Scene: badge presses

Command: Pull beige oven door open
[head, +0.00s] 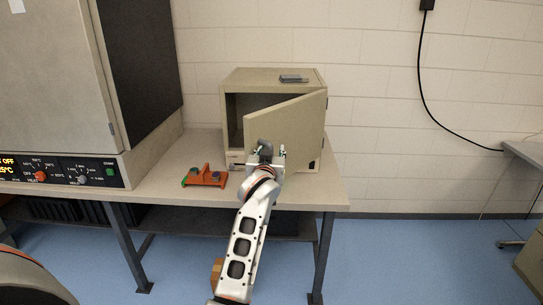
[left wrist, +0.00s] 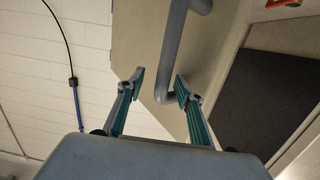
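The beige oven (head: 239,79) stands on the table, and its door (head: 300,118) is partly open, swung out toward the right with a dark gap into the chamber on the left. My left gripper (head: 267,152) is in front of the door's lower left part. In the left wrist view the two fingers (left wrist: 160,82) are apart. The grey bar handle (left wrist: 175,45) on the beige door (left wrist: 140,40) reaches down between the fingertips, nearer the right one. I cannot tell whether they touch it. My right gripper is not in view.
An orange part (head: 205,177) lies on the table (head: 155,183) left of the oven. A small grey item (head: 293,78) lies on the oven's top. A large oven with a control panel (head: 70,170) stands at the left.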

